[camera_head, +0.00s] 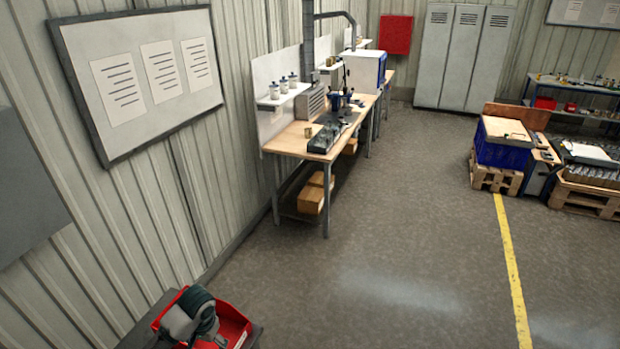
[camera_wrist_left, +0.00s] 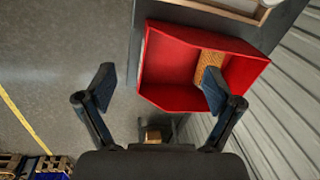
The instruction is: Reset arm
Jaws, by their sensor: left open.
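My left gripper (camera_wrist_left: 158,80) is open in the left wrist view, its two dark fingers spread wide with nothing between them. A red bin (camera_wrist_left: 175,92) lies beyond the fingers, and the right fingertip overlaps its inside in the picture. An orange-tan textured piece (camera_wrist_left: 211,66) is in the bin, partly covered by that fingertip. I cannot tell whether they touch. In the head view the red bin (camera_head: 234,323) is at the bottom left, partly hidden by a grey and dark-green part that looks like my left arm. My right gripper is not in view.
The bin rests on a dark grey surface (camera_head: 140,335) beside the corrugated wall (camera_head: 150,210). A workbench (camera_head: 297,139) with tools stands further along the wall. Pallets with a blue crate (camera_head: 497,152) are at the right. The floor (camera_head: 400,230) between is clear, with a yellow line.

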